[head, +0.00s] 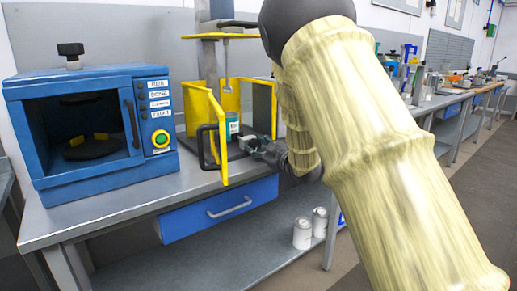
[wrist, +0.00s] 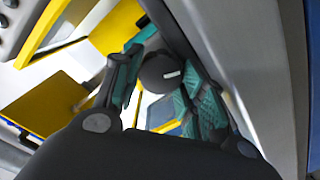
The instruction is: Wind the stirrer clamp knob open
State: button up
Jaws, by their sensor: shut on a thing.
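The stirrer stands on the bench in the middle of the head view, with a grey column (head: 209,65), a thin shaft (head: 226,70) and a yellow guard (head: 217,150). My gripper (head: 252,143) reaches in from the right at the front of the guard. In the wrist view, a round dark knob (wrist: 160,72) with a small pale mark sits between the teal-padded fingers of my gripper (wrist: 162,85). The gripper is shut on this knob. The knob cannot be made out in the head view, where the gripper and guard crowd that spot.
A blue cabinet (head: 100,172) with a dark chamber and a black top knob (head: 70,50) stands to the left. A blue drawer (head: 219,208) is below the bench. White cans (head: 302,233) stand on the lower shelf.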

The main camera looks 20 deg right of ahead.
dwell(0.3)
jog(key=o, duration=1)
jog(key=shift+d, duration=0.1)
jog(key=shift+o, duration=0.2)
jog(key=shift+f, duration=0.1)
